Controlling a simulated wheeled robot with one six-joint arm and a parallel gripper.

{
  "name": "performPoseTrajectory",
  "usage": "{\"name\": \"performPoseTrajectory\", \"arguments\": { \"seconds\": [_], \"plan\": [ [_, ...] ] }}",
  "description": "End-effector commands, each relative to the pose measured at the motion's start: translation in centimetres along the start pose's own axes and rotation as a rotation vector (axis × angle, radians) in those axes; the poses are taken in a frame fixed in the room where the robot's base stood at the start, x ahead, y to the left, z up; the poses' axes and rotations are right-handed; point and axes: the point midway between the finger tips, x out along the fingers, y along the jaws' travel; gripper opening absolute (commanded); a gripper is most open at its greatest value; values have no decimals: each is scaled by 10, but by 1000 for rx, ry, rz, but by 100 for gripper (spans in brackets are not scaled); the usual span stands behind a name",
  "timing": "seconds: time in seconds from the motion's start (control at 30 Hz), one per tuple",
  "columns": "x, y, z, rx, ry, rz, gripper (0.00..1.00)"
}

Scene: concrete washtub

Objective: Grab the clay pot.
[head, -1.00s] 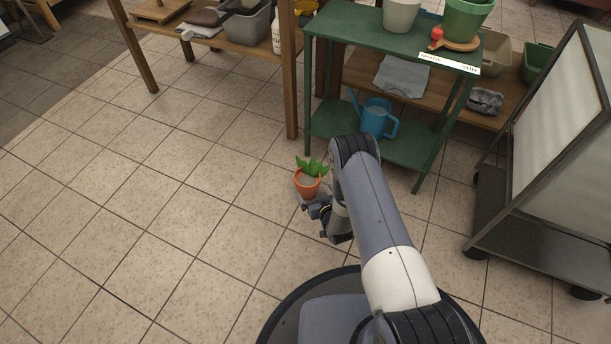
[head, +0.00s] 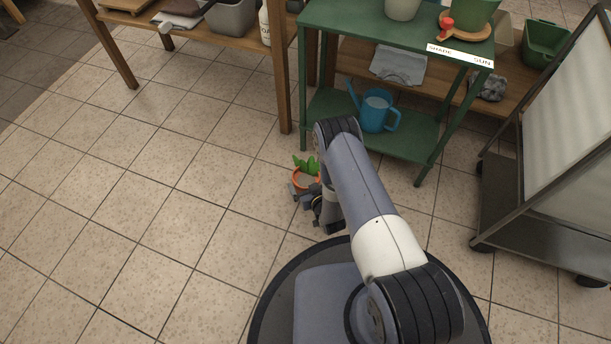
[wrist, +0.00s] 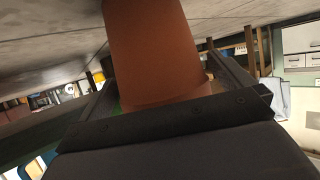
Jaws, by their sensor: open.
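The clay pot (head: 301,183) is orange terracotta with a green leafy plant (head: 306,163) in it. It stands upright on the tiled floor in front of the green shelf stand. My gripper (head: 306,192) is low at the pot's near side and hides its lower part in the head view. In the wrist view the pot (wrist: 150,45) fills the middle, appearing upside down, with its rim close to the dark gripper body. My gripper is open, with a finger on either side of the pot. I cannot tell whether either finger touches it.
The green stand (head: 360,42) behind has a blue watering can (head: 374,112) on its lower shelf and pots on top. A wooden bench (head: 186,28) stands at the back left. A dark wheeled frame (head: 530,215) is at the right. The floor to the left is clear.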

Motion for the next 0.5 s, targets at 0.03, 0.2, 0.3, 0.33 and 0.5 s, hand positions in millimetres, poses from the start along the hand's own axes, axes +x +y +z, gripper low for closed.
{"name": "performPoseTrajectory", "arguments": {
  "seconds": [0.03,0.2,0.3,0.33,0.5],
  "plan": [
    [0,0,0,0,0,0,100],
    [0,0,0,0,0,0,88],
    [0,0,0,0,1,0,80],
    [0,0,0,0,1,0,77],
    [0,0,-1,0,2,0,63]
  ]
}}
